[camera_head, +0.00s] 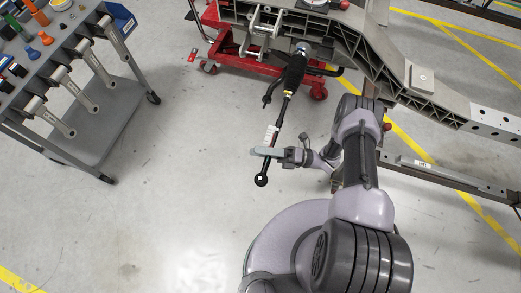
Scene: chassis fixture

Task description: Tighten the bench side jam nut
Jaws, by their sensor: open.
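A dark steering rod with a black ribbed boot (293,72) hangs from the grey chassis frame (385,55). Its thin shaft (281,112) runs down to a black ball end (261,180). A pale, banded section (270,135) sits on the shaft just above my gripper; I cannot pick out the jam nut clearly there. My gripper (268,152) is open and reaches in from the right, level with the lower shaft. A flat pale grey piece at its tip crosses the shaft; whether it touches the shaft cannot be told.
A grey tool cart (75,100) with several hanging wrenches (102,65) and coloured tools stands at left. A red wheeled stand (235,55) is under the frame. A metal rail (450,178) lies right of my arm. The floor between cart and rod is clear.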

